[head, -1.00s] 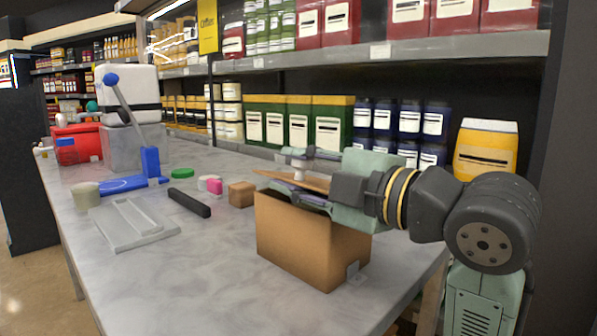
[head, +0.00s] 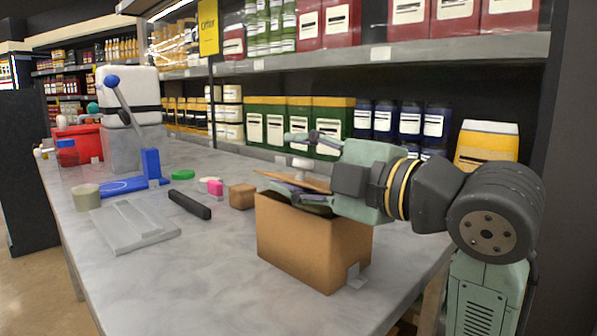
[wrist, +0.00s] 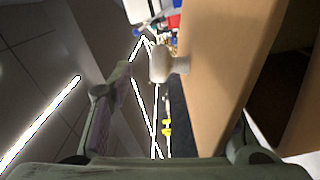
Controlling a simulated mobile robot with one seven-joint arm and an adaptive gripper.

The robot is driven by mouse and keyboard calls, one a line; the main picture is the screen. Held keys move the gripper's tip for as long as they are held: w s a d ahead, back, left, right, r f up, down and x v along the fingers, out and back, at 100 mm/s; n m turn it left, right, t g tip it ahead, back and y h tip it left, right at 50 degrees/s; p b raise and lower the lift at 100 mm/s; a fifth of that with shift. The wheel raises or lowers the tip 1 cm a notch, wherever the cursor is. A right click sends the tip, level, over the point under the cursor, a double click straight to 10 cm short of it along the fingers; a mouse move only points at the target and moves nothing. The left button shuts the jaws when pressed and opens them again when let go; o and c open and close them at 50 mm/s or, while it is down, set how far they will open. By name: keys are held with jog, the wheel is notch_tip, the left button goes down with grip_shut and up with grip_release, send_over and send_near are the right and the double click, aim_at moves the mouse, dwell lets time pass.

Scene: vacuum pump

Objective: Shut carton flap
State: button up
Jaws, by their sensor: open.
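The brown carton (head: 310,245) stands on the near right part of the grey table. Its flap (head: 300,179) is a tan panel with a white knob (head: 302,163), raised at a slant over the carton's top. My gripper (head: 283,161) is open at the flap, with one finger above the knob and the other low near the carton's rim. In the wrist view the flap (wrist: 212,70) and the knob (wrist: 160,65) lie between the fingers of my gripper (wrist: 170,105). The right finger is partly hidden behind the flap. I cannot tell whether either finger touches it.
A small brown box (head: 242,196), a black bar (head: 189,204), a grey tray (head: 135,226) and a blue lever stand (head: 150,165) are left of the carton. Shelves of tins (head: 325,125) rise behind. The table front between tray and carton is clear.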

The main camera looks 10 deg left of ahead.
notch_tip(320, 180, up, 9)
jog(key=shift+f, duration=0.1)
jog(key=shift+c, duration=0.5)
